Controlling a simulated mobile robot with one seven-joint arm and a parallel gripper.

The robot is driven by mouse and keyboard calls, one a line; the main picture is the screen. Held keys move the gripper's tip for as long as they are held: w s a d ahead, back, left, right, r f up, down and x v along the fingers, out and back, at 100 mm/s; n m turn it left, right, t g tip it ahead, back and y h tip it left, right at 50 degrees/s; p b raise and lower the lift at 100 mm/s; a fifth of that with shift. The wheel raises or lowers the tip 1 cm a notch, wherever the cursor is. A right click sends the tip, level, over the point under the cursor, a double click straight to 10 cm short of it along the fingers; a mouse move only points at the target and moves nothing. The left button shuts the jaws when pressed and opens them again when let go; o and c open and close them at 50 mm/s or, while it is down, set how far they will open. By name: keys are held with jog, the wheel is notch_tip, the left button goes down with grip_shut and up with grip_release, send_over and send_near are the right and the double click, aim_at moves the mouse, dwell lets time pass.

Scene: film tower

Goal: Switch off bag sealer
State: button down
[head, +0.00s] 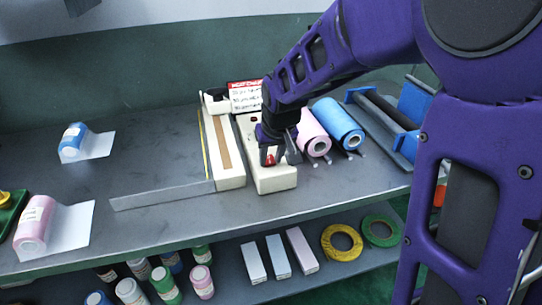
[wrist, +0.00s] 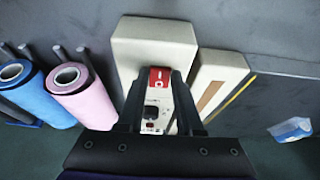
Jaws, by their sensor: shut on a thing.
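The bag sealer is a cream unit on the grey bench; its long body (head: 272,183) shows in the head view and its pale casing (wrist: 155,40) in the wrist view. A red rocker switch (wrist: 159,73) with white marks sits on a panel on the body, above a small black control. My gripper (head: 270,157) points down at the body, and its dark fingers stand on either side of the switch, shut on it. The fingers partly hide the panel. Beside the body lies a cream bar (head: 226,165) with a brown strip.
A pink roll (head: 312,135) and a blue roll (head: 337,122) lie close to the right of the sealer. A sign (head: 245,97) stands behind it. A flat metal strip (head: 160,195) lies at front left.

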jog(key=shift+w+a+r+g+p, duration=0.1)
jog(key=shift+w+r+g+p, duration=0.3)
jog(key=shift+p, duration=1.4)
jog(key=shift+r+g+h+p, duration=0.1)
jog(key=shift+g+h+p, duration=0.2)
jog(key=shift+g+p, duration=0.65)
jog(key=shift+w+f+g+p, duration=0.15)
jog(key=shift+f+g+p, duration=0.15)
jog(key=shift+p, duration=0.85)
jog(key=c, duration=0.6)
grip_release()
jog(key=shift+o, duration=0.2)
notch_tip(320, 180, up, 18)
jog(key=s+p, duration=0.1)
jog(key=shift+f+p, duration=0.25)
jog(key=shift+p, duration=0.1)
